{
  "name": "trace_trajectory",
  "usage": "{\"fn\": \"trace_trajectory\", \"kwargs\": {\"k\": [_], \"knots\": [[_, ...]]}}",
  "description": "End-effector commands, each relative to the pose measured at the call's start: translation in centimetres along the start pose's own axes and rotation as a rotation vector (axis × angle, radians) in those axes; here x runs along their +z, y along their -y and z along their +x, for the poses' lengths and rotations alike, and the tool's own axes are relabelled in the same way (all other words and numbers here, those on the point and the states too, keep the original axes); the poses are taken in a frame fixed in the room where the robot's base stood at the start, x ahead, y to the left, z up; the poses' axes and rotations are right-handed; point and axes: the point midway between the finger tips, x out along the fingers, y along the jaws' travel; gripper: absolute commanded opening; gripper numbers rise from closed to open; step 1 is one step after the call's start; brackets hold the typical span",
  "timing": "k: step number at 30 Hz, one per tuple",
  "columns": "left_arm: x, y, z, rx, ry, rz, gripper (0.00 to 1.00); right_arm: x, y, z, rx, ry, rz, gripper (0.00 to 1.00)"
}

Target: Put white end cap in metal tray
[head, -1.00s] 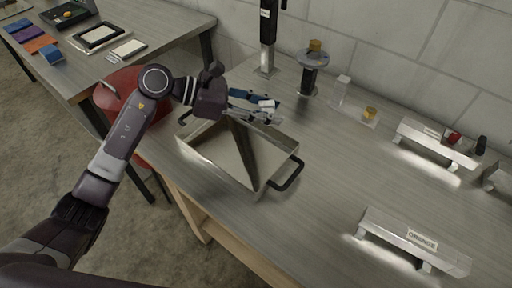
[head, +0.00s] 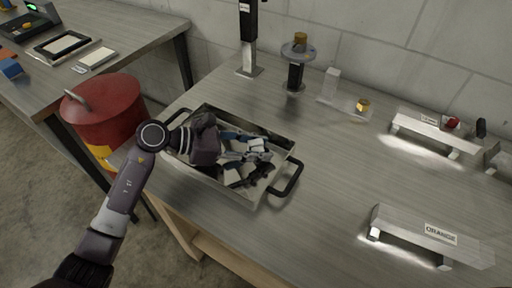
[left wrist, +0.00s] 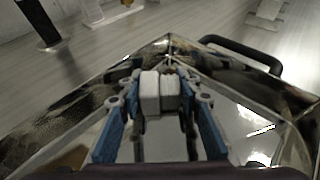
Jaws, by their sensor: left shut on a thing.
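The metal tray (head: 283,165) is a shallow rectangular pan with black handles on the bench; its rim also shows in the left wrist view (left wrist: 262,92). My left gripper (head: 257,150) is over the tray's inside, its blue-sided fingers shut on the white end cap (left wrist: 160,92). The cap is a small white block between the fingertips; it also shows in the head view (head: 257,144). I cannot tell whether the cap touches the tray floor. My right gripper is not in view.
A red bin (head: 105,112) stands left of the bench. Behind the tray are a black post stand (head: 248,30) and a round-topped stand (head: 296,70).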

Motion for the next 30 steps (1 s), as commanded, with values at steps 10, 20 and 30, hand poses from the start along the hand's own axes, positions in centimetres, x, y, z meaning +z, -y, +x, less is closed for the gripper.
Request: {"fn": "trace_trajectory", "kwargs": {"k": [10,20,30], "knots": [[-0.3,0.0,0.1,-0.001,-0.001,-0.001,0.42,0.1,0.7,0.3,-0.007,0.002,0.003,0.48],[-0.2,0.0,0.1,-0.001,0.000,-0.001,0.49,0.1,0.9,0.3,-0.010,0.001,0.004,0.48],[-0.1,-0.1,-4.2,0.002,-0.005,-0.001,0.49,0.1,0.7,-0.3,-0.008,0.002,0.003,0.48]]}}
